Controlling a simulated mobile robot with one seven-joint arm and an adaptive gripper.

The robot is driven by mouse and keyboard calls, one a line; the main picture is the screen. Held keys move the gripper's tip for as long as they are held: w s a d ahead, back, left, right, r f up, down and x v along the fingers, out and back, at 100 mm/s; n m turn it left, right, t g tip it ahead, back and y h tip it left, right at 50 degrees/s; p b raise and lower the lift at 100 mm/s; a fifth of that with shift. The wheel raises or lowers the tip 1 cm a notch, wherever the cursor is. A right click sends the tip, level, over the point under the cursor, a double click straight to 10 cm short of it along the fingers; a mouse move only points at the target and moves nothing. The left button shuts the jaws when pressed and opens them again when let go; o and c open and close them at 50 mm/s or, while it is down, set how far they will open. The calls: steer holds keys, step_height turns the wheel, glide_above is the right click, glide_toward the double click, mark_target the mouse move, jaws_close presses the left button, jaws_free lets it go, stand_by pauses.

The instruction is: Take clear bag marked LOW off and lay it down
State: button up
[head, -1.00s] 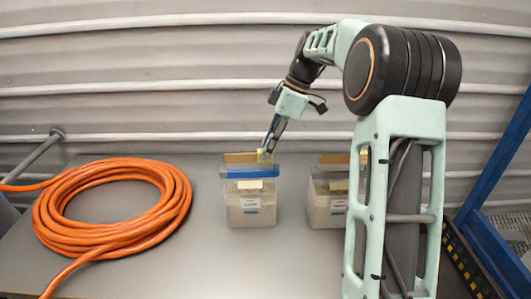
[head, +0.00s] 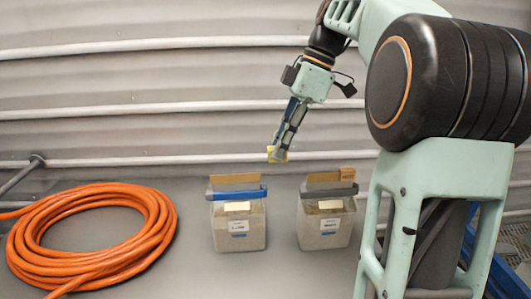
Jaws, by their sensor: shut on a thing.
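My gripper (head: 279,151) points down, shut on a small yellow piece (head: 276,156). It is above and behind the gap between two clear, box-shaped containers. The left clear container (head: 228,240) has a blue bar across its top, and the right clear container (head: 312,237) has a grey bar. Both hold pale material and carry white labels too small to read for certain, so I cannot tell which is marked LOW. I cannot tell whether the yellow piece belongs to a bag. The gripper appears apart from both containers.
A coiled orange hose (head: 150,235) lies on the grey table (head: 185,262) at the left. A corrugated wall (head: 150,95) stands behind. Bare table lies between the hose and the left container. My arm fills the right side.

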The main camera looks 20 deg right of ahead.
steer(key=s+d+r+p, duration=0.1)
steer(key=s+r+p, duration=0.2)
steer(key=r+p, duration=0.3)
step_height(320, 180, up, 3)
steer(key=shift+s+d+f, duration=0.15)
steer(key=shift+f, duration=0.05)
stand_by(0.7)
steer(key=shift+f, duration=0.1)
stand_by(0.3)
